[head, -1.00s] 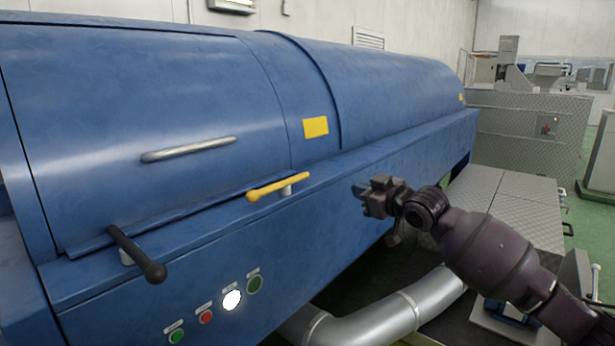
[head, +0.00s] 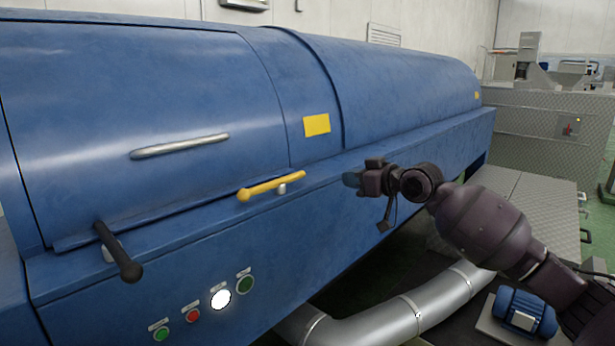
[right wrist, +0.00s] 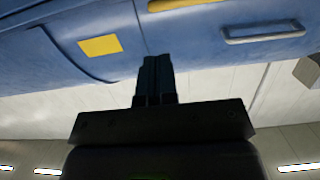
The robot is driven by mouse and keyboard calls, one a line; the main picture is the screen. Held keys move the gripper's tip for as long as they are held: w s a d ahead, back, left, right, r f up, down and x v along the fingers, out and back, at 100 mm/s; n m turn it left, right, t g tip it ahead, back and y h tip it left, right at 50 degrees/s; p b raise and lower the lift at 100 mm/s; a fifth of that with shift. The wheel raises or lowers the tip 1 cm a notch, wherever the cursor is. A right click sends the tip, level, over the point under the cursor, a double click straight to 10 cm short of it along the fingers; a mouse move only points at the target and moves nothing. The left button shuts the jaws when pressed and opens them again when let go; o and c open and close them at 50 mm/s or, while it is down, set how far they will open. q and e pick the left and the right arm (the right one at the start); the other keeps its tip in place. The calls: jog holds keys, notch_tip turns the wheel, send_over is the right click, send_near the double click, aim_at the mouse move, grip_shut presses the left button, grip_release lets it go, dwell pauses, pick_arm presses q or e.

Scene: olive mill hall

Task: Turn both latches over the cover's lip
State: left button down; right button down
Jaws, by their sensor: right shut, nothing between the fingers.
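The blue cover (head: 150,100) is down on the long blue machine, with a thin lip (head: 170,212) along its lower edge. The black latch (head: 118,251) at the lip's left end slants across the ledge, its knob pointing towards me. The yellow latch (head: 270,186) at the right end lies roughly along the lip on a pale pivot. My right gripper (head: 352,180) is shut and empty, to the right of the yellow latch and apart from it. In the right wrist view the gripper's fingers (right wrist: 155,72) are together, and part of the yellow latch (right wrist: 185,3) shows at the top edge. My left gripper is out of view.
A silver handle (head: 180,146) is fixed on the cover. Several buttons (head: 220,299) sit on the machine's front below the latches. A metal pipe (head: 410,312) and a blue motor (head: 525,312) are low at the right. The space around my right gripper looks clear.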

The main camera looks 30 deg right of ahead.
aim_at(302, 175)
jog(key=shift+w, duration=0.1)
jog(key=b+x, duration=0.1)
jog(key=x, duration=1.2)
jog(key=shift+f+b, duration=0.2)
jog(key=shift+b, duration=0.15)
jog(key=shift+w+a, duration=0.1)
jog(key=shift+w, duration=0.25)
jog(key=shift+w, duration=0.15)
